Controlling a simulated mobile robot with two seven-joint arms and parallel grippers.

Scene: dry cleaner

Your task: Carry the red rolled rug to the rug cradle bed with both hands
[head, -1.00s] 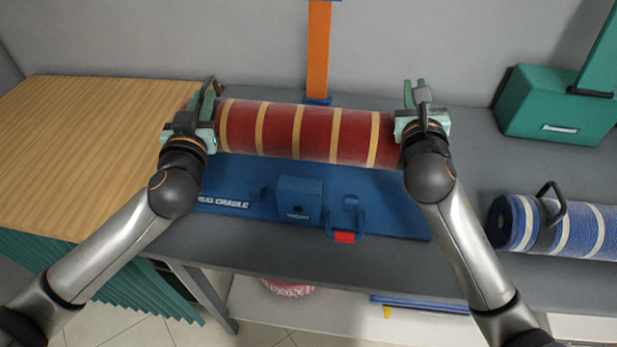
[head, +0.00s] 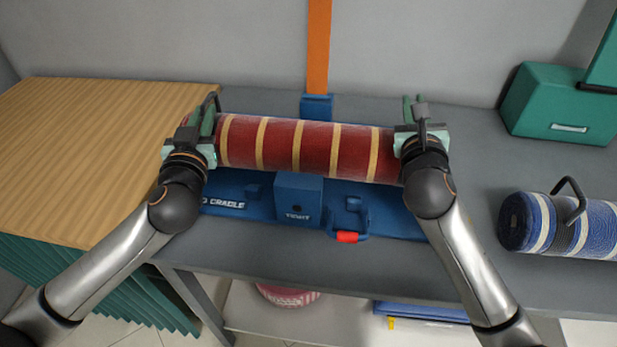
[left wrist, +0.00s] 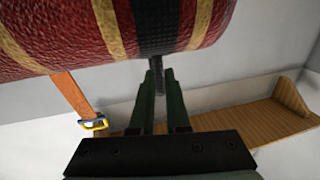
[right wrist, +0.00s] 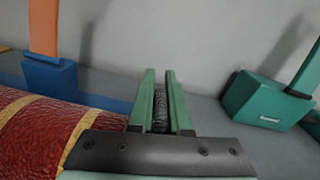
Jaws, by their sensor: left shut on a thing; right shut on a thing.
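The red rolled rug (head: 315,148) with cream stripes lies level across the head view, over the back part of the blue rug cradle (head: 388,208). I cannot tell whether it touches the bed. My left gripper (head: 209,112) is shut at the rug's left end; the left wrist view shows the rug (left wrist: 60,35) with a black band (left wrist: 157,30) just beyond the fingers (left wrist: 160,78). My right gripper (head: 414,110) is shut at the right end; the right wrist view shows a dark textured handle (right wrist: 160,112) between its fingers (right wrist: 160,75). The rug hides the cradle's middle.
An orange strap (head: 318,50) rises from a blue mount (head: 317,107) behind the rug. A blue box (head: 298,200) and red-tipped latch (head: 347,237) are at the cradle's front. A blue rolled rug (head: 590,225) and green box (head: 565,105) are right, a wooden top (head: 90,150) left.

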